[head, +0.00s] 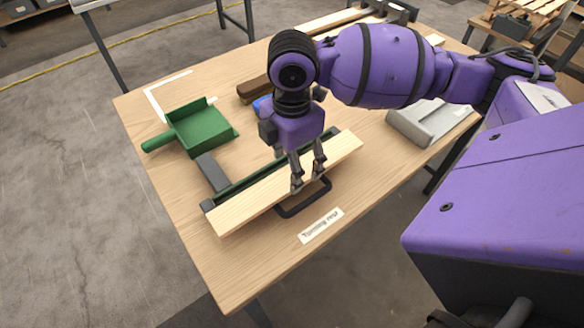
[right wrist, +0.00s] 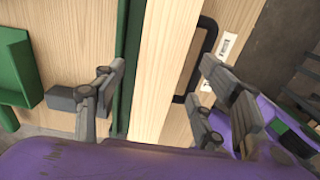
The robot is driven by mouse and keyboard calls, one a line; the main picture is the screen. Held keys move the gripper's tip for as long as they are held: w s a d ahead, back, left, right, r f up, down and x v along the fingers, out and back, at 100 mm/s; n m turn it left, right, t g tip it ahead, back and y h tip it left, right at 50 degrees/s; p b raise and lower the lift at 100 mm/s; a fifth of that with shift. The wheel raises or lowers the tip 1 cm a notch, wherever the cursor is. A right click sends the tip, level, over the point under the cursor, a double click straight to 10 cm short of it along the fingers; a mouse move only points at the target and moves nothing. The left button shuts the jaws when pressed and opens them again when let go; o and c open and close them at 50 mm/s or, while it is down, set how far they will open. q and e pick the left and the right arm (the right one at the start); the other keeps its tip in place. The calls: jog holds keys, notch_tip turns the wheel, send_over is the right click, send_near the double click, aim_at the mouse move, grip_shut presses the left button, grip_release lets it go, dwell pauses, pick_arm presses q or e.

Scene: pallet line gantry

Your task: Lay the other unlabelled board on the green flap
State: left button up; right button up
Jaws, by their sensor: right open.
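A pale wooden board (head: 245,205) lies slantwise along the turning rest near the table's front. No label shows on its visible face. A narrow strip of the green flap (head: 262,176) shows along the board's far side. In the right wrist view the board (right wrist: 158,60) runs upright beside the green strip (right wrist: 131,50). My right gripper (head: 308,178) is open, pointing down over the board's middle. In the right wrist view its fingers (right wrist: 160,105) are spread to either side of the board. I cannot tell whether they touch it. My left gripper is not in view.
A black handle loop (head: 302,205) sticks out in front of the board, near the "Turning rest" label (head: 320,226). A green dustpan-shaped tool (head: 203,128) lies left. A brown block (head: 252,90) and grey tray (head: 412,125) stand farther back. The table's front left corner is clear.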

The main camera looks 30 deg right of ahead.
notch_tip(320, 180, up, 10)
jog(key=shift+p, duration=0.45)
